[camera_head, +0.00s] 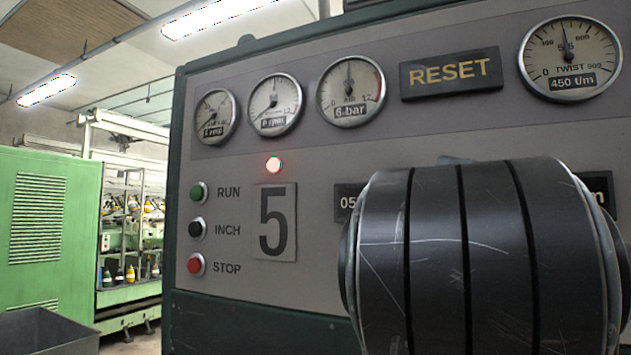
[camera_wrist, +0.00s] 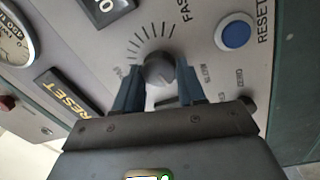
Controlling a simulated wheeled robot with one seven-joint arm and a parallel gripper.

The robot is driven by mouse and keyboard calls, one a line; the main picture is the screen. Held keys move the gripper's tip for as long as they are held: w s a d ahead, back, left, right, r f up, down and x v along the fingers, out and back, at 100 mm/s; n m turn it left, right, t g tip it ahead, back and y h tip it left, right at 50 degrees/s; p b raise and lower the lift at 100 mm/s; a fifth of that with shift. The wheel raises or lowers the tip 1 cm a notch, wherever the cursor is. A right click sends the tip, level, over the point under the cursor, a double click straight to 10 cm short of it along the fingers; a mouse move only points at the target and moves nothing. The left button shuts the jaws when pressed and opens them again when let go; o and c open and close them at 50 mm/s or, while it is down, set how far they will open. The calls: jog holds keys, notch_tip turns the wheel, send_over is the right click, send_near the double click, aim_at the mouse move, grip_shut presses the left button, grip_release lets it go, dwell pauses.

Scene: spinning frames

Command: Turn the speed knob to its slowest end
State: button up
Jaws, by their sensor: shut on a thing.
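The speed knob (camera_wrist: 159,71) is a dark round knob on the grey panel, in the upper middle of the wrist view. An arc of tick marks runs above and left of it, with the letters "FAS" at the upper end. A small label at the other end is too blurred to read surely. My gripper (camera_wrist: 157,82) has its two blue-grey fingers on either side of the knob and is shut on it. The knob's pointer cannot be made out. In the head view my own dark arm link hides the knob and gripper.
A blue button (camera_wrist: 235,34) sits close right of the knob, and a RESET plate (camera_wrist: 70,92) lies to the left. In the head view the panel carries gauges (camera_head: 350,92), a lit red lamp (camera_head: 273,164) and RUN, INCH and STOP buttons (camera_head: 196,264). A green cabinet (camera_head: 48,235) stands left.

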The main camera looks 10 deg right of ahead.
jog(key=shift+f+n+y+p, duration=0.1)
jog(key=shift+n+y+p, duration=0.35)
jog(key=shift+n, duration=3.15)
jog(key=o, duration=1.1)
jog(key=shift+c, duration=0.2)
